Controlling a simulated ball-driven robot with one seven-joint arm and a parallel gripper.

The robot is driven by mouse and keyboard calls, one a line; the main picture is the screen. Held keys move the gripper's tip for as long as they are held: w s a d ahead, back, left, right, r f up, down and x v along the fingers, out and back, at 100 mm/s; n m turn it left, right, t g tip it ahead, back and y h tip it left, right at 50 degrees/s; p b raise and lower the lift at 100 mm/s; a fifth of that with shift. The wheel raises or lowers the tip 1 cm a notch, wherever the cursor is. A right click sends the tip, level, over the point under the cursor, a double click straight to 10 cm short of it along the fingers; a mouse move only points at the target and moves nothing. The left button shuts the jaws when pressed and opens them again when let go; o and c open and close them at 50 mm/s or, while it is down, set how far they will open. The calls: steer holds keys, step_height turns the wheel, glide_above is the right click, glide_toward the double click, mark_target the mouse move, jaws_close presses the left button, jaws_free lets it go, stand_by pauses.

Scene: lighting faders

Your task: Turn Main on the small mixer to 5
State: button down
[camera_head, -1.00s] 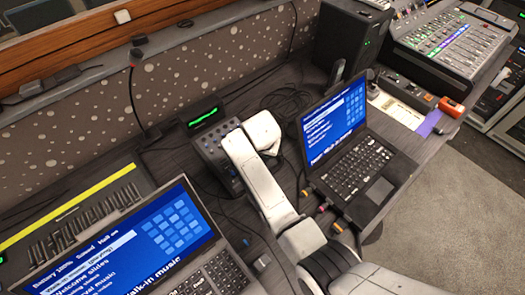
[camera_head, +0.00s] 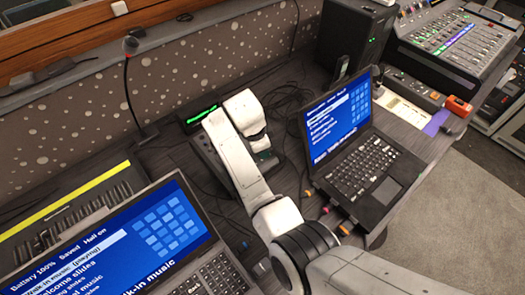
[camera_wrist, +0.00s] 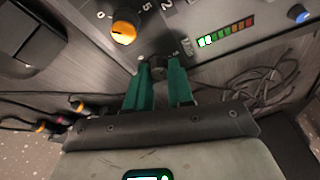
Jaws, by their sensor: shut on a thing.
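The small mixer (camera_head: 204,152) stands on the desk between the two laptops, largely covered by my arm in the head view. In the wrist view its grey panel (camera_wrist: 191,14) fills the top. My gripper (camera_wrist: 159,70) has its two green fingers on either side of a small dark knob (camera_wrist: 158,62) near the panel's edge, shut on it. The lettering by this knob is too small and angled to read. A larger knob with an orange cap (camera_wrist: 124,28) sits up and left, with numbers around it. A lit level meter (camera_wrist: 227,33) and a blue knob (camera_wrist: 299,14) are to the right.
An open laptop (camera_head: 372,158) stands right of the mixer and another (camera_head: 120,235) at front left. A gooseneck microphone (camera_head: 130,85) rises behind. Cables (camera_wrist: 265,80) lie beside the mixer. A large fader console (camera_head: 455,45) is at far right.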

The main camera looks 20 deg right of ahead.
steer(key=m+g+b, duration=0.1)
steer(key=m+b, duration=0.1)
steer(key=m, duration=0.2)
steer(key=shift+w+m, duration=0.1)
steer(key=shift+m, duration=0.3)
stand_by(0.4)
steer(key=c, duration=1)
jaws_free()
steer(key=b+v, duration=0.1)
steer(key=v, duration=0.9)
steer(key=shift+w+r, duration=0.15)
steer(key=shift+r, duration=0.25)
